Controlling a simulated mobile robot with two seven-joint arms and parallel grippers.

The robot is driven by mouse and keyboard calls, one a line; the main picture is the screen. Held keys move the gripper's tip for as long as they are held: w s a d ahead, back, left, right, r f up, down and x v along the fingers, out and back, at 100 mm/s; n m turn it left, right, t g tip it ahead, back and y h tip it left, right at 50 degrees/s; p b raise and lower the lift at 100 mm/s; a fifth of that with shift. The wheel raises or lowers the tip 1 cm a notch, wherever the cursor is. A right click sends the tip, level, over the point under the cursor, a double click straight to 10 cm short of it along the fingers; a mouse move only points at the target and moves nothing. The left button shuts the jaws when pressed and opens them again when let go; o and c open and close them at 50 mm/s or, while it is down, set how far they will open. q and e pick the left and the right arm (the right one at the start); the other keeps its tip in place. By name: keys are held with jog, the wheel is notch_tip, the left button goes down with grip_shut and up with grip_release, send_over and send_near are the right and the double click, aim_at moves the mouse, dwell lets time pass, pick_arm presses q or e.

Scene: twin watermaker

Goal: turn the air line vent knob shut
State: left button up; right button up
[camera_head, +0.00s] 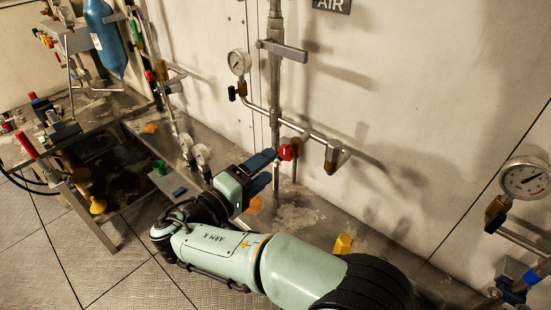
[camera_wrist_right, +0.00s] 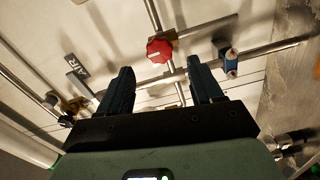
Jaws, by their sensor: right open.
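The red knob (camera_head: 287,152) sits on the small pipework below the AIR sign (camera_head: 332,5), which I take to be the air line vent knob. In the right wrist view the red knob (camera_wrist_right: 159,50) shows beyond the fingertips, roughly centred between them. My right gripper (camera_head: 268,168) is open, its dark fingers just left of the knob in the head view. In the wrist view the open right gripper (camera_wrist_right: 161,72) has nothing between its fingers. I cannot tell whether a finger touches the knob. My left gripper is not in view.
A vertical pipe (camera_head: 275,90) with a grey lever (camera_head: 283,50) rises above the knob. A pressure gauge (camera_head: 239,62) is to its left and a brass-coloured fitting (camera_head: 333,155) to its right. Another gauge (camera_head: 525,178) stands far right. A yellow block (camera_head: 343,244) lies on the ledge.

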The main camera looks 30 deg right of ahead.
jog(key=v, duration=0.8)
